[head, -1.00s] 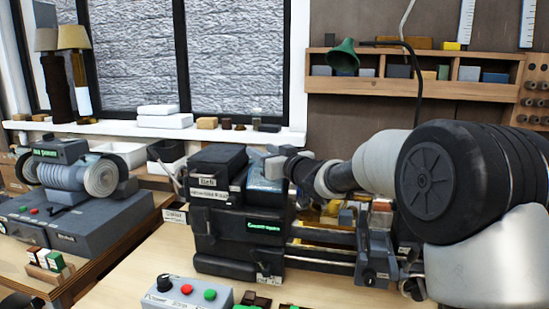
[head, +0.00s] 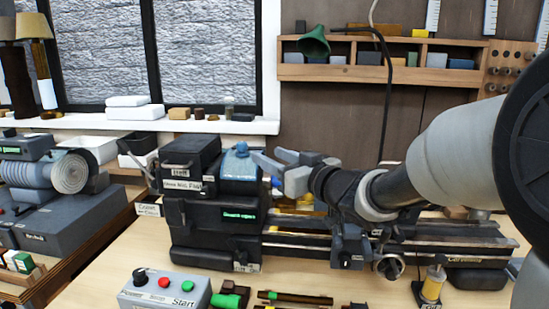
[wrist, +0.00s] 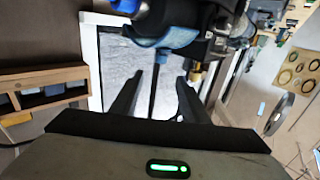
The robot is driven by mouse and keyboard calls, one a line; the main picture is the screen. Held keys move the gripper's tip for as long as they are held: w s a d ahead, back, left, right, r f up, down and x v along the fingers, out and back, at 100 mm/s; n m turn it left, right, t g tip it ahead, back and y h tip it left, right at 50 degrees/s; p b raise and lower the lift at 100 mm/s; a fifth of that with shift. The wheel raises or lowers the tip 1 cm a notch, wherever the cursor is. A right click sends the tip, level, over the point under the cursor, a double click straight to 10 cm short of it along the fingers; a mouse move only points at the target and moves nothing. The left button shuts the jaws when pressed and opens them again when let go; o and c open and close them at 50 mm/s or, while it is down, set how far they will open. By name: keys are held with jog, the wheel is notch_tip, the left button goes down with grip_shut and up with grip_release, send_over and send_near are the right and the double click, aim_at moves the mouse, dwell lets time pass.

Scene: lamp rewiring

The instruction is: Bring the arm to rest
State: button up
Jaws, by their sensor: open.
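My gripper (head: 268,161) is at the end of my arm, which reaches in from the right in the head view. Its fingers point left, beside the blue-topped part (head: 240,163) of the black lathe headstock (head: 212,213). In the wrist view my gripper (wrist: 158,80) has its two dark fingers spread apart. A thin dark rod shows between them, and I cannot tell how near it is. Nothing is visibly held. A blue and black machine part (wrist: 170,38) fills the top of that view. I cannot tell whether the fingers touch anything.
The lathe bed (head: 455,240) runs right below my arm. A grey control box (head: 158,291) stands in front, with several small parts to its right. A grey machine (head: 55,215) is at left.

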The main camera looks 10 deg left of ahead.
jog(key=s+d+r+m+t+h+p, duration=0.2)
jog(key=d+r+m+h+p, duration=0.2)
jog(key=d+h, duration=0.55)
jog(key=s+d+m+g+h+p, duration=0.3)
jog(key=s+d, duration=0.5)
jog(key=d, duration=0.2)
jog(key=s+d+f+g+p, duration=0.1)
jog(key=s+f+g, duration=0.2)
jog(key=s, duration=0.7)
jog(key=s+f+m+g+p, duration=0.1)
jog(key=s+f+g+p, duration=0.1)
jog(key=s, duration=0.8)
jog(key=shift+s+d+f+m+g, duration=0.3)
jog(key=shift+s+d+f+g, duration=0.1)
jog(key=shift+g, duration=0.4)
jog(key=shift+w, duration=0.1)
jog(key=shift+c, duration=0.3)
